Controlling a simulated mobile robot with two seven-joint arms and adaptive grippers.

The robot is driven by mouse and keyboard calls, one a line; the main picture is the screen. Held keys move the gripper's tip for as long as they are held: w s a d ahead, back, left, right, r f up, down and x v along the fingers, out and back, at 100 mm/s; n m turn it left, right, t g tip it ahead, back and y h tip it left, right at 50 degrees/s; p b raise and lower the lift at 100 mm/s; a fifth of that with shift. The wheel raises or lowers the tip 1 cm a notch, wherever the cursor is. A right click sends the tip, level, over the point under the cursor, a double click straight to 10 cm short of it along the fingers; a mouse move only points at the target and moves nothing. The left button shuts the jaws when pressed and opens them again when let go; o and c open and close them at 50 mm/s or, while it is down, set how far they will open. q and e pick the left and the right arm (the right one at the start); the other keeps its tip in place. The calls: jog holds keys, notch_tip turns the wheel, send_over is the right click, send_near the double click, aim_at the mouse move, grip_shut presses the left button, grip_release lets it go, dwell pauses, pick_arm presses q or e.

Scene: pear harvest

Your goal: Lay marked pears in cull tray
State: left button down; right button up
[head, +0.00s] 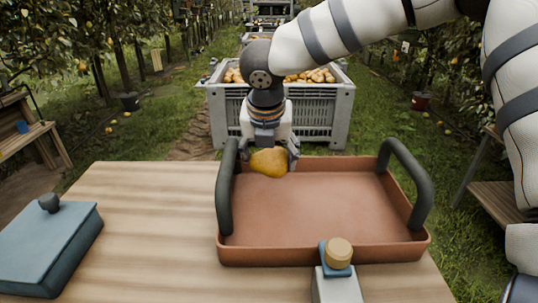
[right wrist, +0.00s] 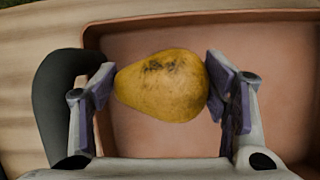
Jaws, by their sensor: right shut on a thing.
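A yellow pear (head: 269,162) with dark blotches on its skin is held between the fingers of my right gripper (head: 268,158). In the right wrist view the pear (right wrist: 162,85) lies sideways between the two purple-padded fingers (right wrist: 160,92), its dark marks facing the camera. The gripper points down over the back left corner of the terracotta tray (head: 325,256), next to the left handle. The tray has two dark handles, and its visible floor is bare. Whether the pear touches the tray floor cannot be told. My left gripper is not in view.
A blue lidded box (head: 45,245) with a dark knob sits at the table's left. A grey-and-blue block with a wooden knob (head: 339,252) stands at the tray's front edge. A grey crate of pears (head: 335,105) stands behind the table (head: 150,220). The table's middle left is clear.

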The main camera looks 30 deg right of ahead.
jog(key=o, duration=1.4)
jog(key=shift+r, duration=0.1)
